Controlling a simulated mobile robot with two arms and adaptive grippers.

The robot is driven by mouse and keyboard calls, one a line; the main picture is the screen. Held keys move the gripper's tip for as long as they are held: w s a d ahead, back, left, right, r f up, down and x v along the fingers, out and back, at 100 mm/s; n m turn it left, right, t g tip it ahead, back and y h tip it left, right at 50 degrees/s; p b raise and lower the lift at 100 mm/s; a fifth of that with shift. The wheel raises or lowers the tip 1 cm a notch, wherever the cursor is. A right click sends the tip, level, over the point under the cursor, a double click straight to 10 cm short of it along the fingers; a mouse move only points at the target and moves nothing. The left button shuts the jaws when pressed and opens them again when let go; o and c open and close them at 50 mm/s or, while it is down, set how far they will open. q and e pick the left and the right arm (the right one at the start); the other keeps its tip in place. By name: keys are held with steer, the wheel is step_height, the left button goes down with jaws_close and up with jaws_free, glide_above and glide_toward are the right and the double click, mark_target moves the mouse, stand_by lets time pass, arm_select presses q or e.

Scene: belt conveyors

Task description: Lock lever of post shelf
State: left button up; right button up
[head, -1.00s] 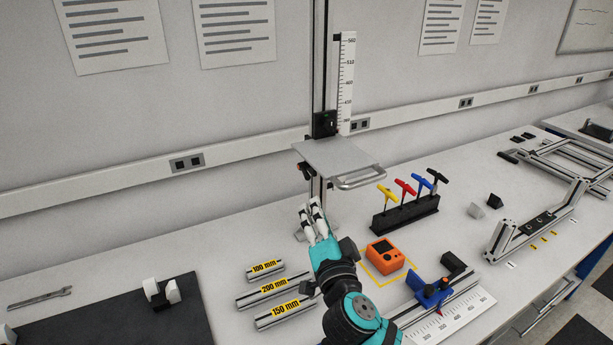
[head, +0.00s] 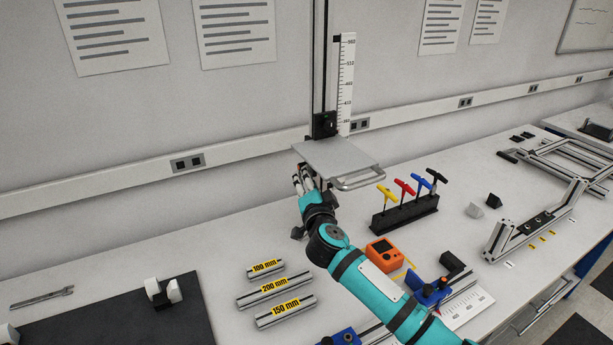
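The post shelf (head: 335,153) is a grey plate with a front handle (head: 358,180), carried by a dark carriage (head: 324,124) on a vertical post (head: 320,55). A white scale (head: 345,80) stands beside the post. My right gripper (head: 303,178) is at the left underside of the shelf, pointing up toward it, with its light fingers close to the plate's left edge. The lock lever is hidden behind the fingers, so I cannot tell its position or whether I touch it. I cannot tell how far the fingers are apart. My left gripper is not in view.
A black rack of coloured-handle tools (head: 405,213) and an orange device (head: 384,253) stand right of my arm. Labelled profile bars (head: 274,287) lie to the left. A dark mat (head: 190,320) is at front left. The bench between the mat and the shelf is mostly clear.

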steer(key=shift+w+a, duration=0.15)
steer(key=shift+w, duration=1.2)
jaws_close()
